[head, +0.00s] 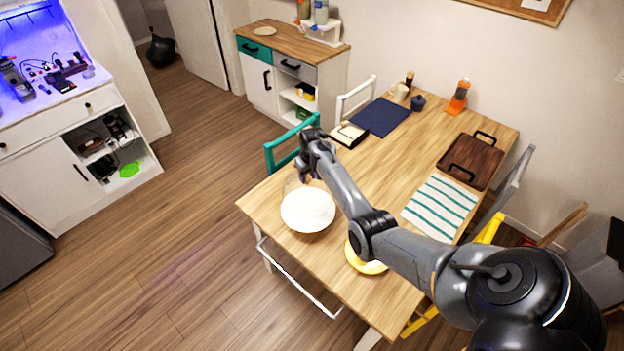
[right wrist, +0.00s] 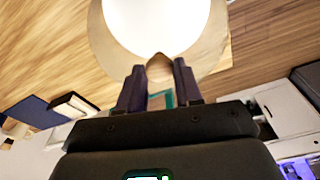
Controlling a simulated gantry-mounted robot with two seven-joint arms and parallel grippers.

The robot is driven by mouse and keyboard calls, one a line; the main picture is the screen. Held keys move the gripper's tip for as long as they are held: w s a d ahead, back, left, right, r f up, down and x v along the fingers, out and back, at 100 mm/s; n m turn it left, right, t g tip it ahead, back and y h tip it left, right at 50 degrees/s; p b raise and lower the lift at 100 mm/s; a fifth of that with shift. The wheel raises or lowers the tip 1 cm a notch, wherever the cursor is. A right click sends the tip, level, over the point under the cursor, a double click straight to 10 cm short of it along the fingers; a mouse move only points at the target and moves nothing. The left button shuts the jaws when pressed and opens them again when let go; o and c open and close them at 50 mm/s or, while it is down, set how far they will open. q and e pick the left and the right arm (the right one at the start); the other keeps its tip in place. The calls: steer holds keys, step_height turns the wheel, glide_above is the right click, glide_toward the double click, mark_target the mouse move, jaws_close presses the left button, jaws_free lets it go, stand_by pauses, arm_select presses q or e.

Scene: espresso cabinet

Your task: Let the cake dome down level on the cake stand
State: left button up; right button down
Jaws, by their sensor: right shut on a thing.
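The white round cake stand (head: 307,212) is near the table's left front edge in the head view. Its white top (right wrist: 155,20) also shows in the right wrist view. The see-through cake dome (right wrist: 217,45) appears as a pale rim around that white top. My right gripper (head: 304,180) is above the stand's far side. In the right wrist view its fingers (right wrist: 159,78) are shut on the dome's knob (right wrist: 159,66). The dome is faint in the head view, so I cannot tell whether its rim touches the stand. My left gripper is not in view.
A yellow plate (head: 362,262) lies partly under my right arm. A striped cloth (head: 440,206), a brown tray (head: 470,161) and a dark blue mat (head: 381,117) lie farther along the table (head: 385,175). A teal chair (head: 290,150) stands at its left side.

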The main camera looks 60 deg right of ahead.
mark_target(308, 185)
stand_by(0.4)
steer(key=shift+r+p, duration=0.1)
steer(key=shift+p, duration=0.45)
steer(key=shift+f+b, duration=1.1)
steer(key=shift+f, duration=0.65)
steer(key=shift+f+b, duration=0.45)
steer(key=shift+f, duration=0.55)
